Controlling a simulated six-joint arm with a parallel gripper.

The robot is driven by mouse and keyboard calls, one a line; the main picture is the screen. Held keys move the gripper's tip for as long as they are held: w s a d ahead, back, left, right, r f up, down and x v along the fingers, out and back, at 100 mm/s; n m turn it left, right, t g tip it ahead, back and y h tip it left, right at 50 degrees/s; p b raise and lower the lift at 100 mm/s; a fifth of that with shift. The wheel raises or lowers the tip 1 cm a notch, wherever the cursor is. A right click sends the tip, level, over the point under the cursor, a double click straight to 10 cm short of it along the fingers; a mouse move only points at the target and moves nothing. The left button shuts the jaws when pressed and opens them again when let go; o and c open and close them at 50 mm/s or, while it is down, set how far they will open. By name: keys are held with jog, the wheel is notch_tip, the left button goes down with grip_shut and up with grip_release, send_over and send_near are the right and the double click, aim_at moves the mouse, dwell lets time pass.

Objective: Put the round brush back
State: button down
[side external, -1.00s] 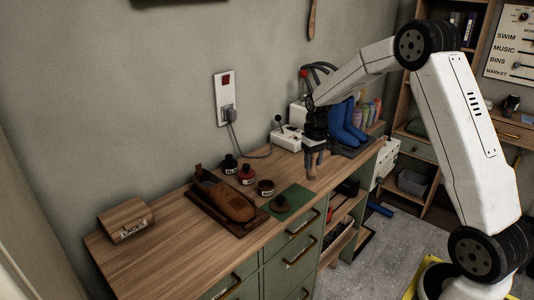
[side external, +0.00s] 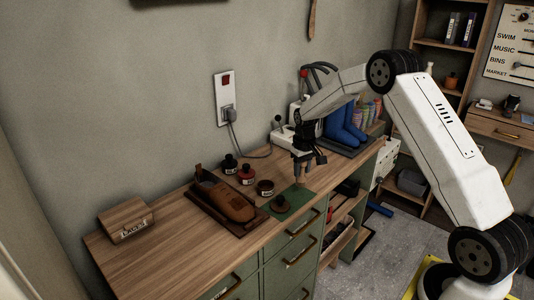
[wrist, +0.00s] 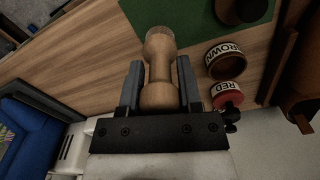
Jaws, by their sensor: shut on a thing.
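My gripper (side external: 299,166) is shut on the round brush (wrist: 160,62), a pale wooden piece with a narrow waist and rounded ends. In the wrist view it sits between the two fingers of my gripper (wrist: 160,70), its far end pointing towards the green mat (wrist: 205,18). In the side view the brush (side external: 298,179) hangs below the fingers, above the bench near the back edge of the green mat (side external: 301,197).
A brown shoe (side external: 226,198) lies on a dark board left of the mat. Small tins stand behind: brown (side external: 265,188), red (side external: 246,176) and a black one (side external: 229,164). Blue boots (side external: 346,125) stand at the right.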

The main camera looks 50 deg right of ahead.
aim_at(301, 177)
jog(key=shift+w+f, duration=0.1)
jog(key=shift+f, duration=1.5)
jog(key=shift+f, duration=0.15)
jog(key=shift+c, duration=1.4)
grip_release()
notch_tip(301, 177, up, 12)
jog(key=shift+r, duration=0.15)
